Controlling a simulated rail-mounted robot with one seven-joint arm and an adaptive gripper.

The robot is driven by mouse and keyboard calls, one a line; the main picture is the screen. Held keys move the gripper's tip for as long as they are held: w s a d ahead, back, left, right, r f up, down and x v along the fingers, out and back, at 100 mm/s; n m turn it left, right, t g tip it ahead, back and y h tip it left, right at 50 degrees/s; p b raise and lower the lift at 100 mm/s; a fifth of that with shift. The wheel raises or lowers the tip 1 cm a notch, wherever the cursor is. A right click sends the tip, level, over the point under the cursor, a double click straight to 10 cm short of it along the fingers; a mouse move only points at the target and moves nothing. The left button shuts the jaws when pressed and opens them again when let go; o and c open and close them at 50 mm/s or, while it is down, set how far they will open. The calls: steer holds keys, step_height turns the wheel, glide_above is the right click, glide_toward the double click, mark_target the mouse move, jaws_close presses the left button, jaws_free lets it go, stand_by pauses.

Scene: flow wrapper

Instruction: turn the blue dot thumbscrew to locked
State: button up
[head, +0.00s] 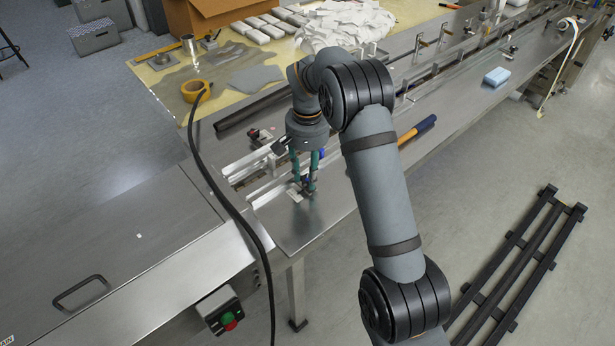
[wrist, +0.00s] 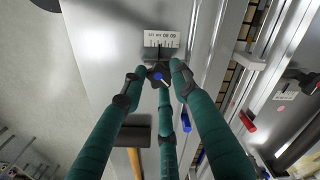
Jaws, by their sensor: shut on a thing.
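The blue dot thumbscrew (wrist: 157,76) shows in the wrist view as a small dark knob with a blue top, just below a white printed scale plate (wrist: 160,39). My gripper (wrist: 156,82) has green fingers with dark tips, and they are closed around the knob. In the head view my gripper (head: 304,187) points down at the metal bench beside the guide rails. Its fingers hide most of the thumbscrew there. I cannot read the knob's angle clearly or tell whether it is locked.
A red-ended part (wrist: 247,121) sits by the rails. A black cable (head: 222,190) hangs to the left. A blue block (head: 496,76) rests farther right.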

mark_target(307, 178)
steer(key=m+b, duration=0.1)
steer(key=m, duration=0.2)
steer(key=shift+m, duration=0.4)
steer(key=shift+m+b, duration=0.85)
steer(key=shift+m, duration=0.75)
steer(key=o, duration=1.1)
steer(key=shift+o, duration=0.2)
step_height(307, 178, up, 12)
